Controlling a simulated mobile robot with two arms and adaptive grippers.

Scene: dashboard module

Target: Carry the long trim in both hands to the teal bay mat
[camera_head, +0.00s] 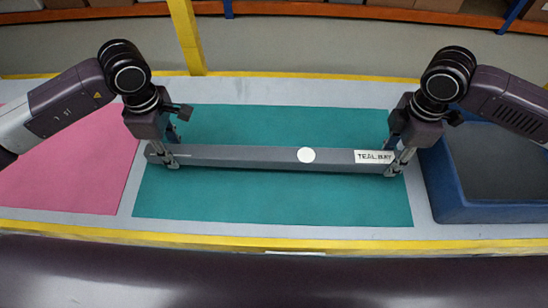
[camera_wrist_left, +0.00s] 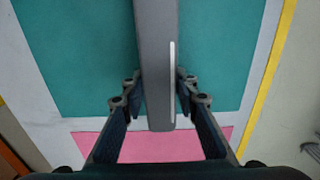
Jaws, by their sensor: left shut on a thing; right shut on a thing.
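The long trim (camera_head: 240,157) is a dark grey bar with a white dot and a "TEAL BAY" label near its right end. It lies level across the teal bay mat (camera_head: 270,205) in the head view; I cannot tell whether it touches the mat. My left gripper (camera_head: 171,160) is shut on the trim near its left end. My right gripper (camera_head: 396,163) is shut on it near its right end. In the left wrist view the trim (camera_wrist_left: 156,60) runs between the left gripper's fingers (camera_wrist_left: 155,95), its end reaching past them over the mat's edge.
A pink mat (camera_head: 70,160) lies left of the teal mat. A blue block-like tray with a dark top (camera_head: 450,195) stands close on the right. Yellow strips (camera_head: 200,237) edge the table front and back. A yellow post (camera_head: 187,40) rises behind.

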